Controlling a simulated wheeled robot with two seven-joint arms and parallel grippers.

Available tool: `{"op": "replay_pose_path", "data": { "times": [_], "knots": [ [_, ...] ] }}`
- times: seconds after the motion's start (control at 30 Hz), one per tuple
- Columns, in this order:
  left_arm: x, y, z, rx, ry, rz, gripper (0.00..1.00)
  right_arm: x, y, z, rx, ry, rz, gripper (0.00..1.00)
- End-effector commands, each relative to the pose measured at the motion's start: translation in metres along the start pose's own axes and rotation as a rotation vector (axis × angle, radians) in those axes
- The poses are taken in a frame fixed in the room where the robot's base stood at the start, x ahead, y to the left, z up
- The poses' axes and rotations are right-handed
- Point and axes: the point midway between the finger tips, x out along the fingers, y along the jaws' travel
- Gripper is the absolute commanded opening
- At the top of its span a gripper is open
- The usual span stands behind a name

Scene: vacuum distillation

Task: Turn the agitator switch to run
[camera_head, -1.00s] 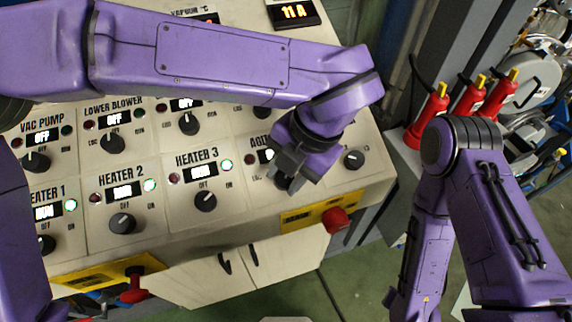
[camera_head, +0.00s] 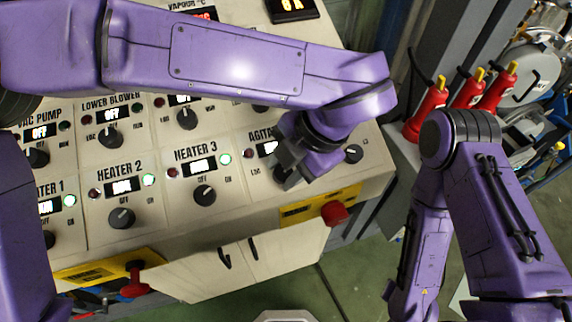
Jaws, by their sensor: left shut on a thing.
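The agitator section of the cream control panel shows its cut-off label "AGITA" and a lit display (camera_head: 267,148), partly covered by my left wrist. My left gripper (camera_head: 286,174) comes down from above onto the agitator switch, just below that display. Its dark fingers are shut on the knob, which they mostly hide, so I cannot tell where its pointer stands. My right arm (camera_head: 510,220) hangs at the right, away from the panel, and its gripper is out of the picture.
Close to the left of my gripper are the Heater 3 knob (camera_head: 204,195) and the Heater 2 knob (camera_head: 121,218). Another black knob (camera_head: 353,154) is to the right. A red emergency button (camera_head: 335,213) juts from the panel's front edge. Red bottles (camera_head: 427,109) stand at the right.

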Motion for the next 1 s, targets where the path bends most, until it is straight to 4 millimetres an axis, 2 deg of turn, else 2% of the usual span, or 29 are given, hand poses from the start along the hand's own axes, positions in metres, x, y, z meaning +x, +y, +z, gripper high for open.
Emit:
{"op": "replay_pose_path", "data": {
  "times": [0.03, 0.07, 0.1, 0.13, 0.4, 0.5, 0.57, 0.8, 0.9, 1.0],
  "knots": [
    [0.000, -0.001, 0.000, 0.003, 0.000, 0.000, 0.07, 0.000, 0.000, 0.000, 0.000, 0.000, 0.000, 0.43],
    [0.000, -0.001, 0.000, 0.003, 0.000, 0.000, 0.40, 0.000, 0.000, 0.000, 0.000, 0.000, 0.000, 0.43],
    [0.000, -0.001, 0.000, 0.003, 0.000, 0.000, 0.53, 0.000, 0.000, 0.000, 0.000, 0.000, 0.000, 0.43],
    [0.000, -0.001, 0.000, 0.002, 0.000, 0.000, 0.62, 0.000, 0.000, 0.000, 0.000, 0.000, 0.000, 0.43],
    [0.000, 0.000, 0.000, 0.000, 0.000, 0.000, 0.62, 0.000, 0.000, 0.000, 0.000, 0.000, 0.000, 0.43],
    [-0.007, 0.000, 0.001, -0.003, -0.001, 0.001, 0.62, 0.003, 0.000, 0.001, 0.000, 0.000, 0.000, 0.43],
    [-0.017, 0.000, 0.001, -0.004, -0.003, 0.002, 0.62, 0.005, -0.001, 0.002, 0.000, 0.000, 0.000, 0.43],
    [-0.074, -0.001, 0.001, -0.003, -0.003, 0.002, 0.62, 0.012, -0.001, 0.005, 0.000, 0.000, 0.000, 0.43],
    [-0.093, -0.001, 0.001, -0.002, -0.001, 0.001, 0.62, 0.012, -0.001, 0.005, 0.000, 0.000, 0.000, 0.43],
    [-0.102, -0.001, 0.000, 0.000, 0.000, 0.001, 0.62, 0.012, -0.001, 0.005, 0.000, 0.000, 0.000, 0.43]
  ]
}}
